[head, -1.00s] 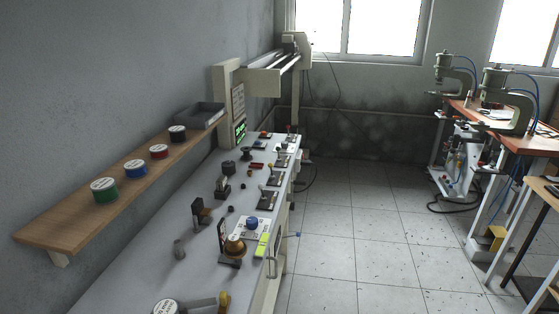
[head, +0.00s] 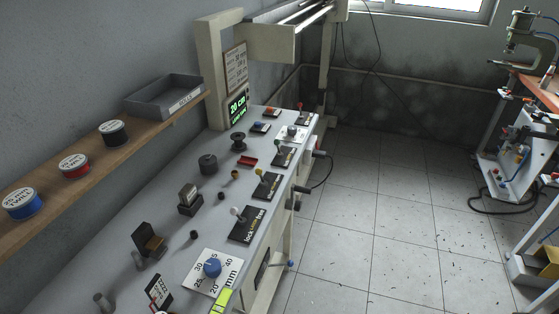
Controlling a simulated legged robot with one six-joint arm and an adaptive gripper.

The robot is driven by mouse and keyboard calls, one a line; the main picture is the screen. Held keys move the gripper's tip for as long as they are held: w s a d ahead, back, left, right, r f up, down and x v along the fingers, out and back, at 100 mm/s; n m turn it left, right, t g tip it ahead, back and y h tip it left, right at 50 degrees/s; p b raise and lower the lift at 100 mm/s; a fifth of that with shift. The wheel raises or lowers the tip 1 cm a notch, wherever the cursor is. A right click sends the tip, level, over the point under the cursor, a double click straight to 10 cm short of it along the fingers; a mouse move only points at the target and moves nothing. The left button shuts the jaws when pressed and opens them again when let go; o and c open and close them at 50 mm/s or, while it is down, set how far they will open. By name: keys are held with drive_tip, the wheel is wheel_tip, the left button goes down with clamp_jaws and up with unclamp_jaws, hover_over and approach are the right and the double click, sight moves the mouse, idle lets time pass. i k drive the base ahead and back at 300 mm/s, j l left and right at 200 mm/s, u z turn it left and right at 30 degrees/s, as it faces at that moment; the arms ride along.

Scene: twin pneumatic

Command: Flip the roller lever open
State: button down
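Several lever switches on black labelled plates line the right edge of the grey bench (head: 150,205). The nearest is a white-knobbed lever (head: 238,213). My gripper is not in view.
A blue dial (head: 212,268) sits on a white numbered plate at the near end. A wooden shelf (head: 158,118) holds labelled spools and a grey tray (head: 166,95). A beige machine frame (head: 212,75) stands behind.

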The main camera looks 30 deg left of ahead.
sight(259, 171)
drive_tip(key=i, duration=0.9)
drive_tip(key=u, duration=1.1)
